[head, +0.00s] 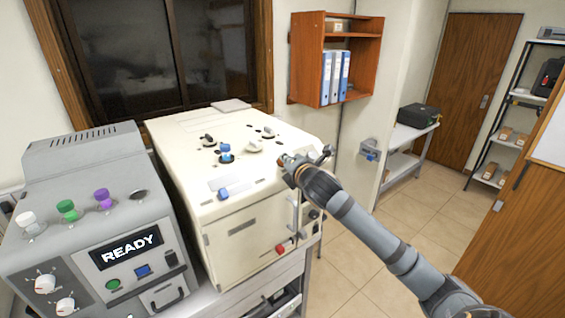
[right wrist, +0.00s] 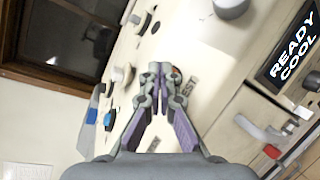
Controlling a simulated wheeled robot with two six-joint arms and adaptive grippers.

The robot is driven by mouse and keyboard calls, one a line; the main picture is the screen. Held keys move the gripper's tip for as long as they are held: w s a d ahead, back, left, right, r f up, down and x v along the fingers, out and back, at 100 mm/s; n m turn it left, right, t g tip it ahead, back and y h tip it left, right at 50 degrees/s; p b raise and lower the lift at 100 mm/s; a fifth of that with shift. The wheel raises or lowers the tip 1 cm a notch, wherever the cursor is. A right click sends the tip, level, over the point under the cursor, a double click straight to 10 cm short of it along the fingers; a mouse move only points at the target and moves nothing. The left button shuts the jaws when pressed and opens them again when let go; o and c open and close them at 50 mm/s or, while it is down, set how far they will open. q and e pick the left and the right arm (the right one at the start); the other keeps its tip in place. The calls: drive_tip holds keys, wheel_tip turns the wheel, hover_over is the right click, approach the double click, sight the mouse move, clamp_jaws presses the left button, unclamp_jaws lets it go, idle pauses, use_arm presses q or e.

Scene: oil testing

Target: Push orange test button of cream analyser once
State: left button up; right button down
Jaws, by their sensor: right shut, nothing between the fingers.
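The cream analyser (head: 250,225) stands in the middle of the head view, with several knobs and switches on its top. My right gripper (head: 289,167) is shut and empty, with its fingertips over the right part of the analyser's top. In the right wrist view the closed fingertips (right wrist: 160,70) show against the cream surface. A small orange-brown spot (head: 281,160), perhaps the test button, shows right beside the fingertips. It is mostly hidden behind them in the right wrist view (right wrist: 177,73). I cannot tell whether the fingers touch it. My left gripper is not in view.
A grey machine (head: 90,190) with a READY display stands close on the left. A red knob (head: 280,249) and a handle are on the analyser's front. A wooden shelf (head: 299,60) with binders hangs behind. Open floor (head: 410,215) lies to the right.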

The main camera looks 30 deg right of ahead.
drive_tip(key=shift+f, duration=0.15)
idle(0.3)
drive_tip(key=shift+s+r+p, duration=0.2)
drive_tip(key=shift+r+p, duration=0.4)
drive_tip(key=shift+s+r, duration=0.1)
drive_tip(key=shift+r, duration=0.05)
drive_tip(key=shift+s, duration=0.15)
